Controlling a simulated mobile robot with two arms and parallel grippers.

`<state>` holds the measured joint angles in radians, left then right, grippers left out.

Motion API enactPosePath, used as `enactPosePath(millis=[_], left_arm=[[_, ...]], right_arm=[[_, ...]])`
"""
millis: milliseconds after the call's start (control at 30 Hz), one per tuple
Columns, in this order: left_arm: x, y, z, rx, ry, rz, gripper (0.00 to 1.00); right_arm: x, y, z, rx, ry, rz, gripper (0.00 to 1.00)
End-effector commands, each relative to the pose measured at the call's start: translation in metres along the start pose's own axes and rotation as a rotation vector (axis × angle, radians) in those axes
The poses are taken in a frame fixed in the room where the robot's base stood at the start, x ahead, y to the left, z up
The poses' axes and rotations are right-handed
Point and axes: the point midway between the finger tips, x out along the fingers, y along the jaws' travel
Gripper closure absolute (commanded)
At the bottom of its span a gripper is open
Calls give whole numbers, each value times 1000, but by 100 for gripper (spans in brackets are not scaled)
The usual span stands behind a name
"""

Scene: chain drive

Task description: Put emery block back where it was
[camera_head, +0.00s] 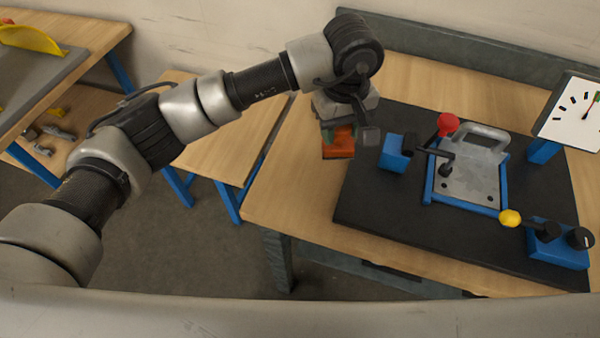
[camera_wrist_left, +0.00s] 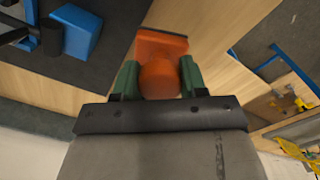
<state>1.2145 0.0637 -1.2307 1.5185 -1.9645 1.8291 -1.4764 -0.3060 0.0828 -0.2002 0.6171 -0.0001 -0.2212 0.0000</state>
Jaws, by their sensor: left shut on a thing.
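The emery block is an orange-red block (camera_head: 340,144) with a rounded grip, seen in the head view below my left wrist. In the left wrist view the emery block (camera_wrist_left: 160,75) sits between the two green fingers. My left gripper (camera_wrist_left: 160,82) is shut on its rounded part, with the flat orange base beyond the fingertips. In the head view my left gripper (camera_head: 345,118) is at the left edge of the black mat, over the wooden table. I cannot tell whether the block touches the table. My right gripper is in neither view.
The black mat (camera_head: 375,215) carries a blue block (camera_head: 394,155), a grey plate in a blue frame (camera_head: 468,180), a red-knobbed lever (camera_head: 447,125) and a yellow-knobbed lever (camera_head: 510,218). Bare wood (camera_head: 290,190) lies left of the mat.

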Motion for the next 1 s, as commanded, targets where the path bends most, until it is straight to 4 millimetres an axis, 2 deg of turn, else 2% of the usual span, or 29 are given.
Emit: enactPosePath(millis=[33,100,200,300,367,600,800,1000], left_arm=[[-3,15,8,-10,0,-3,88],[-7,29,15,-28,0,-8,88],[-10,40,23,-44,0,-14,88],[-10,41,24,-54,-1,-19,88],[-7,36,21,-56,-3,-20,88],[22,-13,-4,-58,-6,-22,88],[45,-47,-22,-57,-3,-21,88],[57,-58,-28,-52,-1,-19,88]], right_arm=[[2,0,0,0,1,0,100],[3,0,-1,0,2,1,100],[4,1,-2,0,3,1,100],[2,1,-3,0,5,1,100],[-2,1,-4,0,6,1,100],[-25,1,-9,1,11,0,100],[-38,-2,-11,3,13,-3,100],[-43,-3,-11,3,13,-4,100]])
